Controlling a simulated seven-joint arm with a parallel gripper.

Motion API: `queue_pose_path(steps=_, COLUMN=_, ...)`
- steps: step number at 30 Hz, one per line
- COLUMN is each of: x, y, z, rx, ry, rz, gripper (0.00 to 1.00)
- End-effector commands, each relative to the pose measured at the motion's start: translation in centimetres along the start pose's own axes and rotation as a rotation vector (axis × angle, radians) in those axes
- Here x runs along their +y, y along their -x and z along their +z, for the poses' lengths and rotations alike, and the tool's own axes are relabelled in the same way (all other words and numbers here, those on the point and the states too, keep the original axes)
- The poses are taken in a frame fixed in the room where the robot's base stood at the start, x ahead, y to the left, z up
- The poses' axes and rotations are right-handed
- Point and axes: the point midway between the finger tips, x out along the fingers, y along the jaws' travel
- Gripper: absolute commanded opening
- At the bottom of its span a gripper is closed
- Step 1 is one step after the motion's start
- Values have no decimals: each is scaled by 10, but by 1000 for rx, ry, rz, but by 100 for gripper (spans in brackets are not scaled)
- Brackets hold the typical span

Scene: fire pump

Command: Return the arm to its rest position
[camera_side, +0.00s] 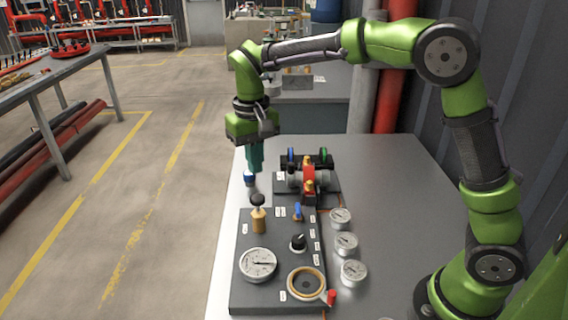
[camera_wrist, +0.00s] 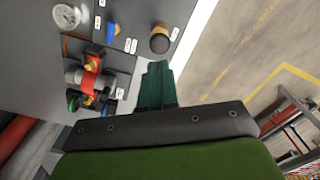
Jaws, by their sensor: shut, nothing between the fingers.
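My gripper (camera_side: 256,158) points down above the left edge of the grey table, with its teal fingers together and nothing visible between them. In the wrist view my gripper (camera_wrist: 158,68) shows as a teal block at the centre, over the table's edge. A small blue-and-white item (camera_side: 249,178) stands just below the fingertips in the side view; I cannot tell whether they touch. My green arm arches from the right side of the table over to the left.
A dark panel (camera_side: 240,290) carries a large gauge (camera_side: 258,264), a black-topped brass knob (camera_side: 258,212) and a brass ring (camera_side: 306,283). A red-and-grey valve block (camera_side: 308,180) stands behind it. Several small gauges (camera_side: 346,244) lie to the right. The table's right part is clear.

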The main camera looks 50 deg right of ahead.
Motion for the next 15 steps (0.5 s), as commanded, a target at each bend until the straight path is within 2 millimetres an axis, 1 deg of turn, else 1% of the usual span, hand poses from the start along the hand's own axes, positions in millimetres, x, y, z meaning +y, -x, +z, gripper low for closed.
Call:
queue_pose_path(steps=1, x=0, y=4, z=0, rx=3, ry=0, rz=0, gripper=0)
queue_pose_path(steps=5, x=0, y=9, z=0, rx=2, ry=0, rz=0, gripper=0)
queue_pose_path(steps=12, x=0, y=9, z=0, rx=1, ry=0, rz=0, gripper=0)
queue_pose_path(steps=15, x=-1, y=8, z=-3, rx=16, ry=11, rz=-4, gripper=0)
